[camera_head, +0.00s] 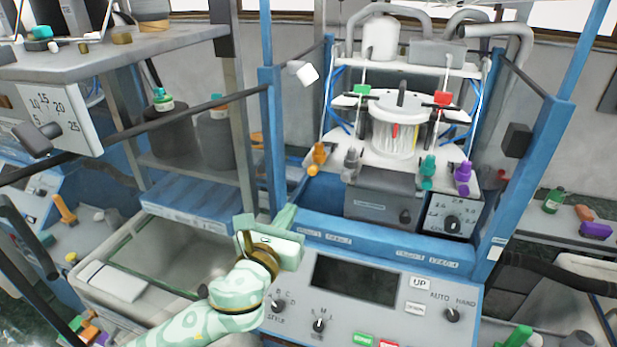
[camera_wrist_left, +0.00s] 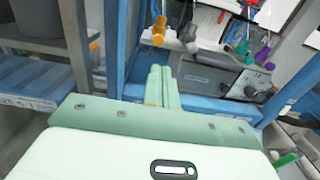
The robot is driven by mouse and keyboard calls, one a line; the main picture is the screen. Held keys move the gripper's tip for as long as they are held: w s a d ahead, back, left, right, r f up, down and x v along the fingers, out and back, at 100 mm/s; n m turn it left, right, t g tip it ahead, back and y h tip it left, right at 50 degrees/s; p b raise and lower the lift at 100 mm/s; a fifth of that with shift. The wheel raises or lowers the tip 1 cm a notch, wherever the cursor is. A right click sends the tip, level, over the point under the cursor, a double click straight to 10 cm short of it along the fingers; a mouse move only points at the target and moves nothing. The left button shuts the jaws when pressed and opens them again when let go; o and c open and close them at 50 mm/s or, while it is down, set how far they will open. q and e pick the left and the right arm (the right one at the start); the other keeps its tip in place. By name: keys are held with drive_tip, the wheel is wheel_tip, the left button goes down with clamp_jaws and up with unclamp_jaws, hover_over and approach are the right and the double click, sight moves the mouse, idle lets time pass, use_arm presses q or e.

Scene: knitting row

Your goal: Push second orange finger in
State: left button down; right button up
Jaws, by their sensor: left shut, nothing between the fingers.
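An orange finger (camera_head: 318,155) stands at the left front of the white machine plate, beside a grey finger (camera_head: 351,162). It also shows in the left wrist view (camera_wrist_left: 158,31), beyond my fingertips. Another orange piece (camera_head: 257,141) is partly hidden behind the blue post and shows left of the post in the wrist view (camera_wrist_left: 95,47). I cannot tell which one counts as second. My left gripper (camera_head: 286,217) is shut and empty, in front of the machine's blue frame, below and apart from the orange finger. In the wrist view its fingertips (camera_wrist_left: 161,76) lie together. My right gripper is not in view.
A teal finger (camera_head: 428,171) and a purple finger (camera_head: 463,177) stand on the plate's right. Blue posts (camera_head: 271,140) flank the opening. A control panel (camera_head: 355,281) lies below, and a grey bin (camera_head: 180,257) sits left. The opening between the posts has free room.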

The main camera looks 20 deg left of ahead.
use_arm(q)
approach(313, 173)
drive_tip(key=w, duration=0.5)
drive_tip(key=shift+w, duration=0.95)
